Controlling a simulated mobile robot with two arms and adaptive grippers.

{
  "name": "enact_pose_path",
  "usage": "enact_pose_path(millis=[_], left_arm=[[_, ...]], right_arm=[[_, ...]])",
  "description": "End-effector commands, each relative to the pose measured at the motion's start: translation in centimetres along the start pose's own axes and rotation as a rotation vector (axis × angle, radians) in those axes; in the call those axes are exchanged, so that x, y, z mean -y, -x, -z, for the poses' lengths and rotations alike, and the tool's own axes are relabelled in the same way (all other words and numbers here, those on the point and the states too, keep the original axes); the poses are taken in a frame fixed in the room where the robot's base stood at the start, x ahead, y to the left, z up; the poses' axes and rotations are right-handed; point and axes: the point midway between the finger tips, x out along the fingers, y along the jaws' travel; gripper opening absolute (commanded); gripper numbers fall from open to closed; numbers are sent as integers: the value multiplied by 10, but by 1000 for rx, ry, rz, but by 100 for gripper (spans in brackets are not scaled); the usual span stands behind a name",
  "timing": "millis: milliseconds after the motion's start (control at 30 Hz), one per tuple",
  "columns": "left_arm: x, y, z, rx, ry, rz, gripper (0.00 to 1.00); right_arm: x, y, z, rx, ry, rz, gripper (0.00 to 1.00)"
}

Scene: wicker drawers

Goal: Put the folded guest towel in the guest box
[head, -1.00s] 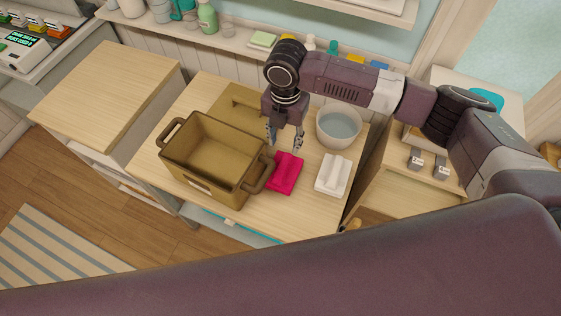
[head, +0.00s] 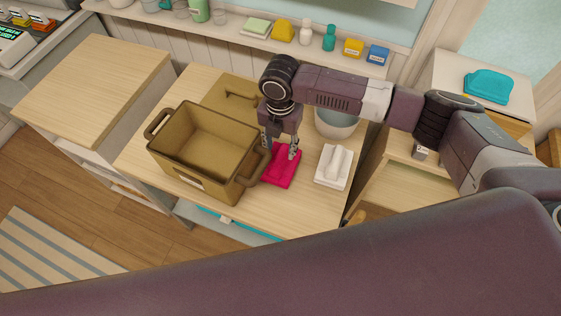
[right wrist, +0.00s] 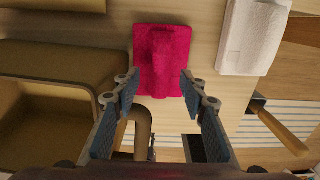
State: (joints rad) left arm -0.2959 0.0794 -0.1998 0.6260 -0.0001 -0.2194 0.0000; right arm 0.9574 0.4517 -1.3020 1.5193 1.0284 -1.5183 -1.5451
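A folded magenta towel (head: 281,168) lies flat on the light wood top, just right of the brown box; it also shows in the right wrist view (right wrist: 163,50). The brown open box (head: 183,172) has loop handles and a pale label I cannot read, and looks empty. My right gripper (head: 279,150) is open and empty, pointing down over the magenta towel, its fingers spread to either side. In the right wrist view its fingertips (right wrist: 160,84) are near the towel's near edge; contact cannot be told. My left gripper is not in view.
A folded white towel (head: 333,167) lies right of the magenta one. A bowl (head: 336,123) stands behind, partly hidden by my right arm. The box's right handle (head: 252,173) is close beside the magenta towel. A brown lid (head: 231,97) lies behind the box.

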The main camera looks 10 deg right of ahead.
Motion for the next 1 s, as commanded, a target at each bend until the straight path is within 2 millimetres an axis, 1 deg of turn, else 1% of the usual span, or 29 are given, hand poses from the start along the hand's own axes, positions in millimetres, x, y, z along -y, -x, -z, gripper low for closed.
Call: enact_pose_path(millis=[33,167,200,300,400,600,933,1000], left_arm=[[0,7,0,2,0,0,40],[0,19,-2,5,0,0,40],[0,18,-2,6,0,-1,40],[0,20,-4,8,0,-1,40],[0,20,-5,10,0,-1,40],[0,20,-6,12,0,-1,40],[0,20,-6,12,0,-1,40],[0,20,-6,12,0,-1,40]], right_arm=[[1,-4,1,-2,-1,4,39],[2,-23,2,-1,-2,5,39],[2,-30,2,-2,-1,4,39],[2,-42,2,-1,-1,4,39],[1,-47,1,1,0,1,39],[1,-47,1,1,0,1,38],[1,-47,1,1,0,1,2],[1,-47,1,1,0,1,0]])
